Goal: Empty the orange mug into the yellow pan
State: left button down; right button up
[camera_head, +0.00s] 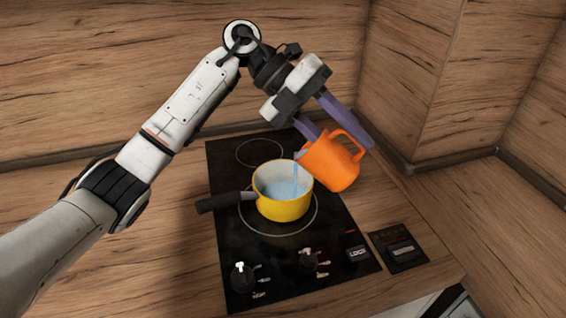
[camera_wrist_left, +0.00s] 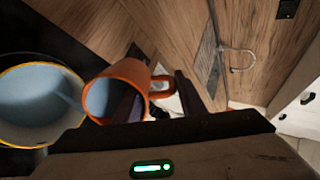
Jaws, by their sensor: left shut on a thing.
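An orange mug (camera_head: 333,162) is tilted to the left above the right rim of a yellow pan (camera_head: 284,207). A thin blue stream of liquid runs from the mug's lip into the pan, where pale blue liquid lies. My left gripper (camera_head: 339,132) is shut on the mug, its purple fingers reaching to the handle side. In the left wrist view the mug (camera_wrist_left: 119,90) shows its opening toward the pan (camera_wrist_left: 42,104), with liquid visible in the pan. My right gripper is in neither view.
The pan stands on a black hob (camera_head: 330,255) with knobs at the front, its dark handle (camera_head: 224,202) pointing left. A small dark panel (camera_head: 398,248) lies right of the hob. Wooden walls close off the back and right. Counter to the left is clear.

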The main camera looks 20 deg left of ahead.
pick_arm(q)
jog(key=shift+a+r+h+b, duration=0.45)
jog(key=shift+r+h+b, duration=0.2)
jog(key=shift+h+b, duration=0.3)
dwell(0.4)
jog(key=shift+w+a+r+h+b, duration=0.15)
jog(key=shift+a+r+h+b, duration=0.15)
jog(key=shift+a+r+h, duration=0.35)
dwell(0.7)
jog(key=shift+w+a+r+h+b, duration=0.15)
jog(key=shift+a+h+b, duration=0.1)
jog(key=shift+a+h, duration=0.3)
jog(key=shift+s+a+r+h+b, duration=0.1)
jog(key=shift+a+r+h+b, duration=0.1)
jog(key=shift+a+h, duration=0.35)
jog(key=shift+w+a+r+g+h+b, duration=0.1)
jog(key=shift+a+r+g+h+b, duration=0.15)
jog(key=shift+a+h+b, duration=0.3)
jog(key=shift+w+a+r+g+h+b, duration=0.1)
jog(key=shift+a+r+g+h+b, duration=0.1)
jog(key=shift+a+h+b, duration=0.3)
dwell(1.2)
